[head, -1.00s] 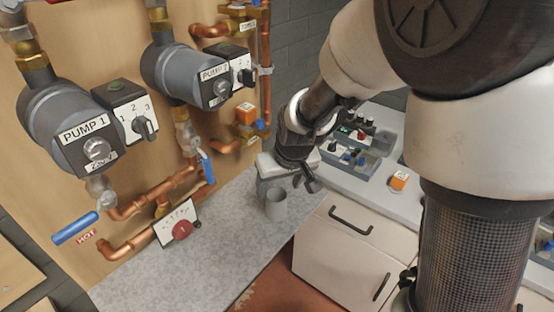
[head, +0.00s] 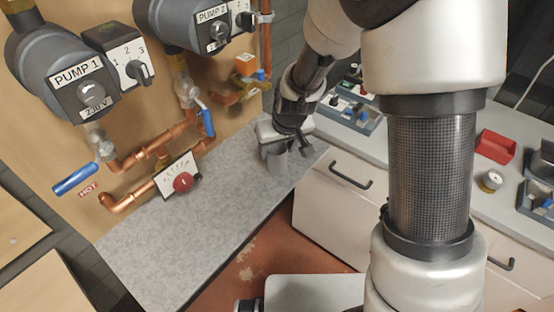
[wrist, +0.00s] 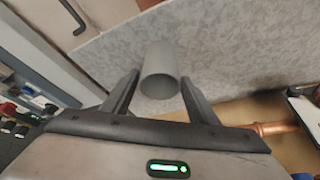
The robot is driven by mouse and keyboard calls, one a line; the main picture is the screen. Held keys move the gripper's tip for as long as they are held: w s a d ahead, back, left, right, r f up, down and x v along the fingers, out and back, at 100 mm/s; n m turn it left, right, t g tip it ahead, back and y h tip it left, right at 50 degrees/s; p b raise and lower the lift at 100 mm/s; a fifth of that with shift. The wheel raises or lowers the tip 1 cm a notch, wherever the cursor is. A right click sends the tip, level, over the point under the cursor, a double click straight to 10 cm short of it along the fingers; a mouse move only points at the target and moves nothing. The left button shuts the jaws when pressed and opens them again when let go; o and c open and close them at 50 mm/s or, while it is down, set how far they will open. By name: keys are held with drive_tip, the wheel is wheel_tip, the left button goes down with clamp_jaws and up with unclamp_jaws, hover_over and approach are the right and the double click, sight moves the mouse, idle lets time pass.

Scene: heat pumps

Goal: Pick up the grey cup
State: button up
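The grey cup (wrist: 160,72) stands on the speckled grey counter, and in the wrist view it lies between the two spread fingers of my gripper (wrist: 158,92). A gap shows between the cup and each finger. In the head view the cup (head: 278,164) is partly covered by my gripper (head: 290,145), which reaches down to it from above and behind. The fingers are open and I see no contact with the cup.
The speckled counter (head: 190,215) is clear to the left of the cup. A gauge panel with a red knob (head: 182,182) and copper pipes (head: 130,195) stand along the wooden board. A white drawer cabinet (head: 325,215) is at right, with a grey tray (head: 355,112) behind.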

drive_tip(key=c, duration=0.7)
drive_tip(key=shift+r, duration=0.1)
